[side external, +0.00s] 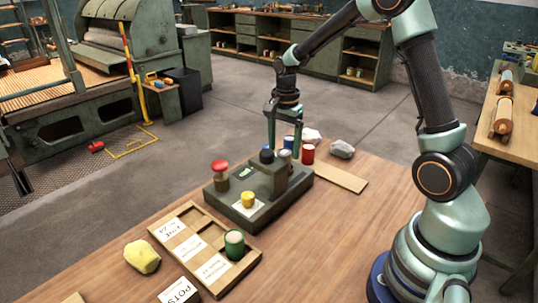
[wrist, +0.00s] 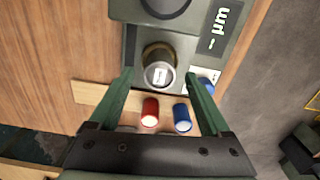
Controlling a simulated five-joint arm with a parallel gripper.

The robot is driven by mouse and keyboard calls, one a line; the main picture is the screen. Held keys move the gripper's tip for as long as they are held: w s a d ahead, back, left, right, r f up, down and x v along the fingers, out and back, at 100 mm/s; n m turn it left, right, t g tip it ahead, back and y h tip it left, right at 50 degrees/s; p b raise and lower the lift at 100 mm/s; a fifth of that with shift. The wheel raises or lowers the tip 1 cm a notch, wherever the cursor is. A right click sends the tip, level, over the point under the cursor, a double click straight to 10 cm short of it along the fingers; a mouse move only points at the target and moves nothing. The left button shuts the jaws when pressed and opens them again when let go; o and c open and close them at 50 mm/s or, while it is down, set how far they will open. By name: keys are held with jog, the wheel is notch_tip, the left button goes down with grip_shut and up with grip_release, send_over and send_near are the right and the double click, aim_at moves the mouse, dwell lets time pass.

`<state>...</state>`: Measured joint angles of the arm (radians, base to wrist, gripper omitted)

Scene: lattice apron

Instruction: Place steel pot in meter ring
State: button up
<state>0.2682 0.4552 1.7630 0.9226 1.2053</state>
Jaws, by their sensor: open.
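The steel pot (wrist: 160,73), a grey metal cylinder with a white label on top, is upright at the meter. It also shows in the side view (side external: 288,142) between my fingers. A dark round rim (wrist: 157,50), which looks like the meter ring, shows around or under it. I cannot tell how deep the pot sits. The dark green meter (side external: 240,212) stands on the wooden table. My gripper (wrist: 158,75) is open, pointing down, with one finger on each side of the pot; it also shows in the side view (side external: 286,150). Finger contact is unclear.
Red (wrist: 150,112) and blue (wrist: 182,117) pots stand close beyond the meter, with another blue one (wrist: 206,78) near a finger. A labelled tray (side external: 215,232) holds a green pot (side external: 234,244).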

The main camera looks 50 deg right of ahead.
aim_at(284, 152)
notch_tip(284, 152, up, 9)
jog(key=s+a+r+n+t, duration=0.2)
jog(key=s+a+n, duration=0.3)
jog(key=n, duration=0.3)
jog(key=s+a+r+n+t, duration=0.3)
jog(key=s+a+n, duration=0.3)
jog(key=s+n, duration=0.2)
jog(key=shift+a+n+t, duration=0.2)
jog(key=shift+n+t, duration=0.1)
jog(key=shift+n, duration=0.1)
